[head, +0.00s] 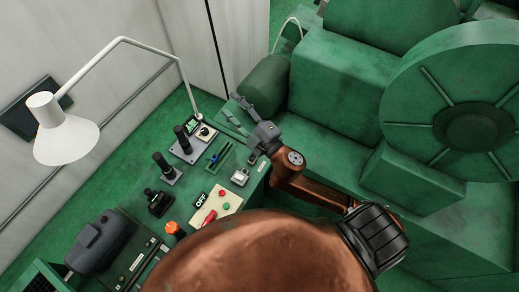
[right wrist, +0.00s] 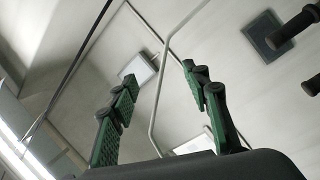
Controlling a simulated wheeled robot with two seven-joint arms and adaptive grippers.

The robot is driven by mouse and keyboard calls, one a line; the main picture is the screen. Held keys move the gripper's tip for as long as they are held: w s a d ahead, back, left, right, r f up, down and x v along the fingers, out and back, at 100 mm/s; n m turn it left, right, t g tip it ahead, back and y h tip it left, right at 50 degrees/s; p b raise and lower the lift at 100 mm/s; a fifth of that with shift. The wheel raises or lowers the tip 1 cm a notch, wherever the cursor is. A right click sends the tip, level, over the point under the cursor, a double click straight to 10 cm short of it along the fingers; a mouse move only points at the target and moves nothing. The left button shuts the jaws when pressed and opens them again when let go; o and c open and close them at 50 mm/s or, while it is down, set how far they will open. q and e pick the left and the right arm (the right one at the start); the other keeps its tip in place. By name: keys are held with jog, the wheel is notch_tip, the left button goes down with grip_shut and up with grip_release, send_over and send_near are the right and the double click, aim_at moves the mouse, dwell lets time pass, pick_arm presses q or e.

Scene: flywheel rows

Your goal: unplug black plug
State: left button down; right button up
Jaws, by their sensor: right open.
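My right gripper (head: 231,110) is over the far end of the green console, pointing up and left in the head view. In the right wrist view its two green-padded fingers (right wrist: 159,80) stand wide apart with nothing between them. Two upright black cylindrical pieces, one nearer (head: 163,163) and one farther (head: 182,138), stand on grey bases on the console, left of the gripper and apart from it. I cannot tell which is the black plug. Two dark cylinder ends (right wrist: 297,29) show at the right edge of the wrist view. My left gripper is out of view.
A white lamp (head: 66,135) arches over the console's left side. The console carries an OFF switch panel (head: 215,205), an orange knob (head: 173,229), a blue-handled piece (head: 217,156) and a dark telephone-like device (head: 98,242). Large green machinery (head: 340,95) fills the right.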

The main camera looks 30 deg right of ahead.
jog(key=s+a+r+n+g+y, duration=0.2)
jog(key=a+n+y, duration=0.3)
jog(key=a+n, duration=0.1)
jog(key=s+a+r+n+g+y, duration=0.25)
jog(key=a+n+y, duration=0.2)
jog(key=a, duration=0.25)
jog(key=s+a+f+n+g+y, duration=0.25)
jog(key=a+n+g, duration=0.2)
jog(key=n, duration=0.25)
jog(key=n+g+h, duration=0.6)
jog(key=n+h, duration=0.4)
jog(key=h, duration=0.4)
send_near(252, 156)
jog(key=f, duration=0.2)
jog(key=x, duration=0.6)
jog(key=shift+w+a+f, duration=0.2)
jog(key=shift+w+f, duration=0.05)
jog(key=shift+w, duration=0.2)
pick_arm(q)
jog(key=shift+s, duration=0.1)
